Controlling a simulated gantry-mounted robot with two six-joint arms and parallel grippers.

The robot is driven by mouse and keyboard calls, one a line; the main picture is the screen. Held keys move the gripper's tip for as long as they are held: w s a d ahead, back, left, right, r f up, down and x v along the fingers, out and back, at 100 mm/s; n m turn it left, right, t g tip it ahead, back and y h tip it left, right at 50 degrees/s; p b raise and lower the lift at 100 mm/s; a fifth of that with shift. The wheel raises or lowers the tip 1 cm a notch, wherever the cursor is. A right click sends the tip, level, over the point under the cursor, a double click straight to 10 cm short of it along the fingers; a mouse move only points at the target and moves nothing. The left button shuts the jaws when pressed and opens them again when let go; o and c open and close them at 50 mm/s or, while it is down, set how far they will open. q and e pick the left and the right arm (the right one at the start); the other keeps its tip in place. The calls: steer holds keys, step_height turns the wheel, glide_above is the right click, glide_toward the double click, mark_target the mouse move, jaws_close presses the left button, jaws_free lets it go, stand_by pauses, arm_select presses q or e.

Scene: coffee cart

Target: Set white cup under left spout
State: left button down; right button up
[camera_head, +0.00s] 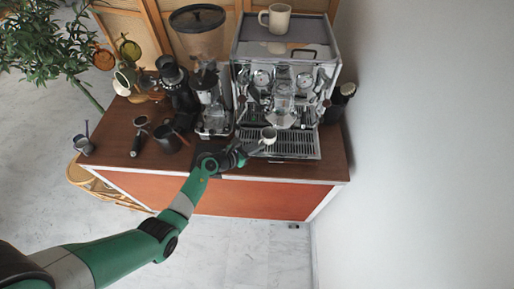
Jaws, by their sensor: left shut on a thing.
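A small white cup (269,133) is at the front left part of the espresso machine's drip tray (300,146). My left gripper (262,144) reaches in from the left and is shut on the white cup. I cannot tell whether the cup touches the tray or is just above it. The espresso machine (327,70) is chrome and stands at the right of the cart. The spouts are too small to make out clearly. My right gripper is not in view.
A larger pale mug (275,18) stands on top of the machine. A coffee grinder (209,100) stands left of the machine. A portafilter (137,138) and a dark pitcher (167,138) are on the wooden counter (112,150). A white wall is close on the right.

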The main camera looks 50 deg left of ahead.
arm_select(q)
steer(key=shift+f, duration=0.3)
steer(key=c, duration=0.9)
jaws_free()
steer(key=shift+s, duration=0.1)
steer(key=p+v, duration=0.4)
steer(key=v, duration=0.7)
steer(key=shift+s+d, duration=0.1)
steer(key=shift+s, duration=0.15)
